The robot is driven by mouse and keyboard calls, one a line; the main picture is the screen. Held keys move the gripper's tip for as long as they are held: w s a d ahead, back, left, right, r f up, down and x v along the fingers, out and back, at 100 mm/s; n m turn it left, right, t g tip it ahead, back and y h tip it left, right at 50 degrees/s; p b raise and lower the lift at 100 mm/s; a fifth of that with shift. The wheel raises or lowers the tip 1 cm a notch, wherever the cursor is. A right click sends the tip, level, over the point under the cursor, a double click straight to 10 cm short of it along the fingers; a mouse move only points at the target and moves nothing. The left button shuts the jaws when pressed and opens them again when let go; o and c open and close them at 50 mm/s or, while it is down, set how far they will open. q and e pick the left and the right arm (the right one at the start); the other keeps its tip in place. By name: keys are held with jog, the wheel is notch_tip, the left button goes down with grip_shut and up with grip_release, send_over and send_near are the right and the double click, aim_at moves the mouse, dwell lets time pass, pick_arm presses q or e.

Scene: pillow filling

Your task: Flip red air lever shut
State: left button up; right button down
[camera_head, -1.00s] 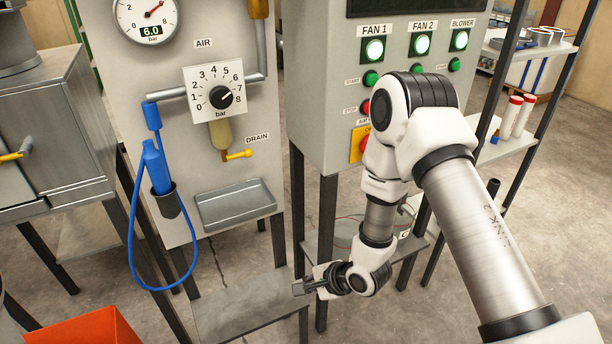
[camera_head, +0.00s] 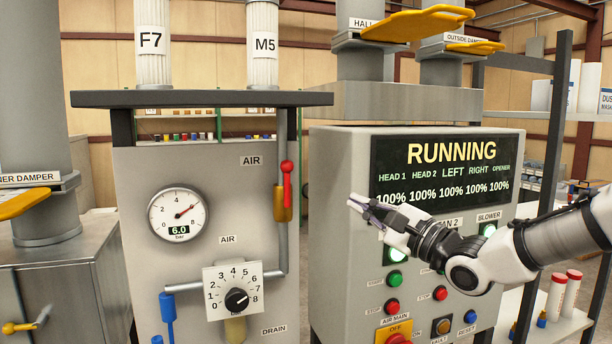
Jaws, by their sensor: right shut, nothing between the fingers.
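The red air lever (camera_head: 287,180) stands upright on a brass valve (camera_head: 283,204) in the grey pipe at the right side of the air panel (camera_head: 145,260). An "AIR" label is to its left. My right gripper (camera_head: 359,204) is shut and empty, to the right of the lever and a little lower in the picture, in front of the control cabinet. It points left and is apart from the lever. My left gripper is not in view.
The pressure gauge (camera_head: 178,215) reads 6.0 bar, above the regulator dial (camera_head: 233,290). The control cabinet (camera_head: 340,250) carries a screen (camera_head: 440,170) reading RUNNING, with buttons below. A dark shelf edge (camera_head: 200,98) juts out above the lever.

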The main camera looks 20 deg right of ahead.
aim_at(287, 185)
jog(key=s+a+p+x, duration=0.1)
jog(key=p+x, duration=0.4)
jog(key=x, duration=0.8)
jog(key=shift+a+r, duration=0.35)
jog(key=shift+a, duration=0.1)
